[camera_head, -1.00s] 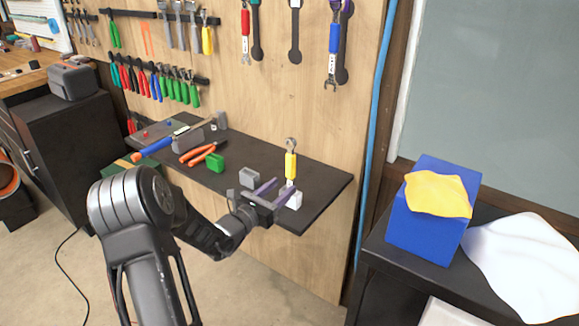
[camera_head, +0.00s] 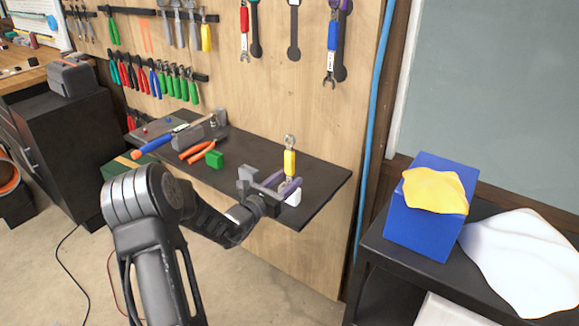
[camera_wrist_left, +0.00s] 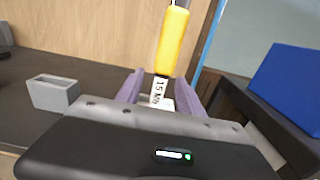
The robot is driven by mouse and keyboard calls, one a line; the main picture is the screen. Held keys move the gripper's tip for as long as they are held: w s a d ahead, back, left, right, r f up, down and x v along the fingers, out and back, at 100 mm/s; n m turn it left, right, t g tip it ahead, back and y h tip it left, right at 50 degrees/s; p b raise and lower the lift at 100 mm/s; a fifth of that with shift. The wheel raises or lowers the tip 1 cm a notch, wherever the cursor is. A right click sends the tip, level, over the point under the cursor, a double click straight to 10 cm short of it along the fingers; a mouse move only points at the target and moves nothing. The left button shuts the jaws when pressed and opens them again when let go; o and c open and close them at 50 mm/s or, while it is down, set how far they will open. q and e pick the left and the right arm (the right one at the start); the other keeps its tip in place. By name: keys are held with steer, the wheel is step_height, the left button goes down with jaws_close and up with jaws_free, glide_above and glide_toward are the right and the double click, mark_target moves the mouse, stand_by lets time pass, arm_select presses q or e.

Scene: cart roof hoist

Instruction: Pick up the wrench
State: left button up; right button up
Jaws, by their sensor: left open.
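A wrench with a yellow handle (camera_head: 290,162) stands upright in a white holder (camera_head: 294,198) near the right end of the dark shelf (camera_head: 325,185). Its yellow handle also shows in the left wrist view (camera_wrist_left: 173,40), above a "15 MM" label. My left gripper (camera_head: 292,178) is open, with its purple fingers at the wrench's lower part, below the yellow handle. In the left wrist view the fingers (camera_wrist_left: 160,88) stand on either side of the labelled part. Whether they touch it I cannot tell. My right gripper is not in view.
A hollow grey block (camera_wrist_left: 53,93) is left of the gripper on the shelf. A green block (camera_head: 214,159), orange-handled pliers (camera_head: 196,151) and a blue-handled hammer (camera_head: 158,143) lie farther left. A blue box (camera_head: 420,228) stands on the right-hand table.

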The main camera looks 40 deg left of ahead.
arm_select(q)
steer(key=w+p, duration=0.1)
steer(key=w, duration=0.3)
steer(key=shift+w, duration=0.3)
steer(key=shift+c, duration=0.6)
jaws_close()
